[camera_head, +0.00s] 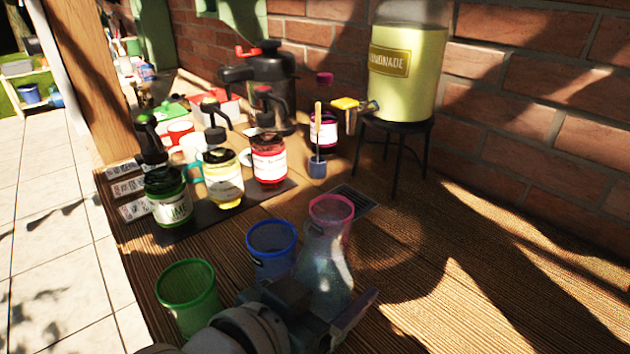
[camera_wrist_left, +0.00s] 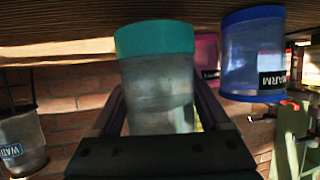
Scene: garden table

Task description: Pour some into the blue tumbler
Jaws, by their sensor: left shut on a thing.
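The blue tumbler (camera_head: 271,250) stands upright on the table, with a dark label on its side. It also shows in the left wrist view (camera_wrist_left: 238,62), to the right of the held vessel. My left gripper (camera_head: 325,305) is shut on a clear, frosted vessel (camera_head: 322,272), just right of the blue tumbler. In the left wrist view the vessel (camera_wrist_left: 160,95) has a teal band at one end. It looks roughly upright; I cannot tell what is in it. A pink-rimmed tumbler (camera_head: 333,206) is partly hidden behind it. My right gripper is not in view.
A green tumbler (camera_head: 188,298) stands left of the blue one. Lime (camera_head: 169,207), yellow (camera_head: 223,178) and red (camera_head: 268,158) pump bottles stand behind on a dark mat. A lemonade dispenser (camera_head: 405,85) stands at the back by the brick wall. The table's right side is clear.

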